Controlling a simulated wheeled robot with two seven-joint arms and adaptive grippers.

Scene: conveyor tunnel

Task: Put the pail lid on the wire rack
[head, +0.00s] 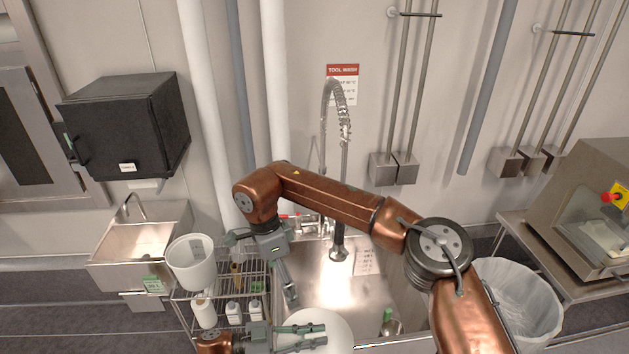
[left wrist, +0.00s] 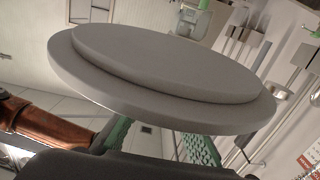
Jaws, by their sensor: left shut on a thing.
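The pail lid (head: 335,322) is a round pale disc low in the head view, in front of the sink. It fills much of the left wrist view as a grey stepped disc (left wrist: 165,60). My left gripper (head: 318,335) is shut on the lid; its green fingers overlap it. The wire rack (head: 245,268) stands left of the sink, and the lid is to its right, apart from it. My right gripper (head: 260,270) is open over the rack's right part, with its fingers spread and nothing visible between them.
A white pail (head: 192,268) stands on the rack's left side. Several white bottles (head: 233,312) are lower in the rack. The steel sink (head: 335,285) has a tall spring faucet (head: 338,100) behind it. A lined bin (head: 520,290) is at the right. My right arm crosses above the sink.

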